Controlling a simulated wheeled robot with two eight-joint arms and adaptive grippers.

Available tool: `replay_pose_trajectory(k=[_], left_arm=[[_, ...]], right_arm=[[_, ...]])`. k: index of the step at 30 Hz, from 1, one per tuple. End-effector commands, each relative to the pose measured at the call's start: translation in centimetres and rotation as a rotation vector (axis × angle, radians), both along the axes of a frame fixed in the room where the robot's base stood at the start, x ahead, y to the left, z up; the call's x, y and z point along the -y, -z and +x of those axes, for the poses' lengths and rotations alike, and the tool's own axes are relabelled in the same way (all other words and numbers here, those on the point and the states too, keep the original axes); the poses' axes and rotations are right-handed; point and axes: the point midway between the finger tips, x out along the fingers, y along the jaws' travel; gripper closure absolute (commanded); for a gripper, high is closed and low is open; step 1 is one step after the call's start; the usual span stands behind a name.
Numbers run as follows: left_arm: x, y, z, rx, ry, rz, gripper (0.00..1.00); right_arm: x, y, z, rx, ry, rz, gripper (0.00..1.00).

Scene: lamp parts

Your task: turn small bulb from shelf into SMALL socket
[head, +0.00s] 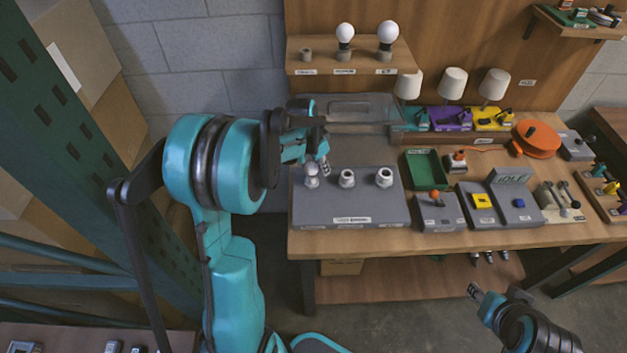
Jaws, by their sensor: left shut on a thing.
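The grey socket board (350,209) lies on the bench with three sockets in a row. The small bulb (311,169) is upright at the leftmost socket (312,182), the smallest-looking one. I cannot tell how deep its base sits. My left gripper (318,167) reaches over the board from the left and is shut on the small bulb; its fingers partly hide it. The middle socket (347,178) and right socket (384,177) are empty. My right gripper (474,292) is low at the right, away from the bench top, and its jaw opening is unclear.
The wall shelf (350,66) holds two larger bulbs (345,33) in holders and an empty left holder (305,54). A dark raised panel (362,108) stands behind the board. A green tray (427,168), switch boxes and three lamps (453,83) fill the bench's right.

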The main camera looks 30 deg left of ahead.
Motion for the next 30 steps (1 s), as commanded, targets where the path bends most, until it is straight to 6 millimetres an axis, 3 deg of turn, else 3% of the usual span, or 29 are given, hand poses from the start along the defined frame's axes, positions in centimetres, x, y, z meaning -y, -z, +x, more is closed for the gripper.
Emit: replay_pose_trajectory(k=[6, 7, 10, 30], left_arm=[[-0.15, 0.25, -1.42, -0.016, 0.233, 0.005, 1.00], [-0.13, 0.25, -1.51, -0.017, 0.258, 0.006, 0.86], [-0.21, 0.23, -1.52, -0.017, 0.248, 0.008, 0.62], [0.17, 0.12, -1.21, -0.012, 0.251, 0.002, 0.62]], right_arm=[[0.00, 0.22, 0.00, 0.000, 0.000, 0.000, 0.60], [0.00, 0.22, 0.00, 0.000, 0.000, 0.000, 0.60], [0.00, 0.19, 0.00, 0.000, 0.000, 0.000, 0.60], [0.00, 0.17, 0.00, 0.000, 0.000, 0.000, 0.60]])
